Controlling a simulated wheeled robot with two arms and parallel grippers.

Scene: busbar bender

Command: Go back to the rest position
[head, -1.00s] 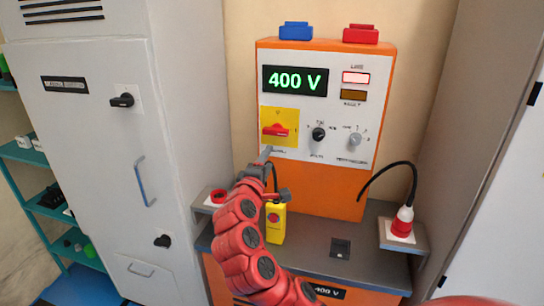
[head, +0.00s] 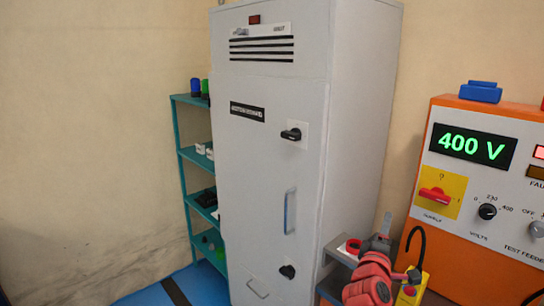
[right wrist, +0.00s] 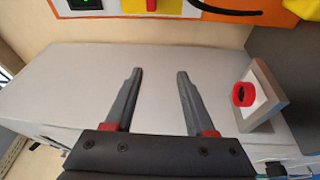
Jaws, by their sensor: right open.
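My right gripper (head: 380,232) is at the lower right of the head view, in front of the grey cabinet's right side and left of the orange test panel (head: 470,245). In the right wrist view its two fingers (right wrist: 160,72) are apart with nothing between them. The panel's display (head: 473,145) reads 400 V. Its red switch handle (head: 435,195) on a yellow plate lies roughly level, clear of the gripper. My left gripper is not in view.
The tall grey cabinet (head: 265,170) stands in the middle, beside a teal shelf (head: 190,130). A red socket (right wrist: 243,94) on a small bracket is close to the right gripper. A yellow box (head: 412,290) hangs by the panel. Floor at left is clear.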

